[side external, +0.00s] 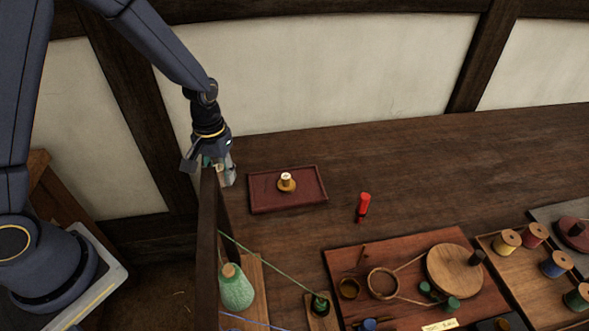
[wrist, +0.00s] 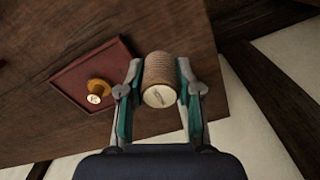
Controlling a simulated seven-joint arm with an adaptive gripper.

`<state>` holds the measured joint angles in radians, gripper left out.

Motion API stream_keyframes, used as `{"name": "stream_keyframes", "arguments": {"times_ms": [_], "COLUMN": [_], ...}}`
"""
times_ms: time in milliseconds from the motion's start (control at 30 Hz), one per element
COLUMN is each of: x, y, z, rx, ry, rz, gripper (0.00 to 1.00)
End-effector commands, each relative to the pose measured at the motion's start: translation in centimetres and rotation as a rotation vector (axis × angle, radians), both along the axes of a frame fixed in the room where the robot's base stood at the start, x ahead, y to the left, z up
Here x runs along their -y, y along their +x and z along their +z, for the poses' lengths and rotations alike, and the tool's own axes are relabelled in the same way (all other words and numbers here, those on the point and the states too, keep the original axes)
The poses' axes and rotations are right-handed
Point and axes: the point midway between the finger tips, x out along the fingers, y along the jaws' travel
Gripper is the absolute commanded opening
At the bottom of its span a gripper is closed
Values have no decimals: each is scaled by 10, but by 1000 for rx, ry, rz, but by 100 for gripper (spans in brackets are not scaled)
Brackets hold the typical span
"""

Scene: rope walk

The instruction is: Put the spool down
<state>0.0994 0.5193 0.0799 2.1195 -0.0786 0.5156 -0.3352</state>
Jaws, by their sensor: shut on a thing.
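My gripper (side external: 208,170) is shut on a spool (wrist: 161,79) wound with tan-brown cord, one finger on each side. The spool's pale round end, with a dark mark, faces the wrist camera. In the side external view my gripper is beyond the left end of the workbench top, and I cannot make out the spool clearly there. A shallow dark-red tray (side external: 262,203) lies to the right of my gripper. It also shows left of the held spool in the wrist view (wrist: 68,76).
A small wooden spindle piece (side external: 287,183) stands in the tray. A red tool (side external: 363,206) lies on the bench (side external: 420,165) to its right. A dark upright board (side external: 207,245) is below my gripper. A green cone (side external: 236,290) and taut green cord are in front. Bare bench surrounds the tray.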

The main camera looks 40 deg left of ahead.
Motion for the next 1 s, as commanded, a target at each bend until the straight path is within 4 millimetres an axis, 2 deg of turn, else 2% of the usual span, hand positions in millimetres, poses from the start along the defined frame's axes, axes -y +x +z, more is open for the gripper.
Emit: {"name": "stream_keyframes", "arguments": {"times_ms": [133, 267, 433, 500, 600, 700, 800, 1000], "x": [21, 61, 131, 162, 195, 216, 224, 226], "y": [15, 26, 29, 25, 15, 6, -2, -4], "z": [4, 6, 6, 6, 4, 1, -6, -44], "rx": [3, 5, 9, 10, 14, 14, 8, 5], "ry": [-1, -1, -2, -3, -3, -2, 1, 3], "rz": [111, 154, 136, 100, 28, -27, -54, -61], "gripper": [5, 5, 5, 5, 5, 5, 5, 5]}}
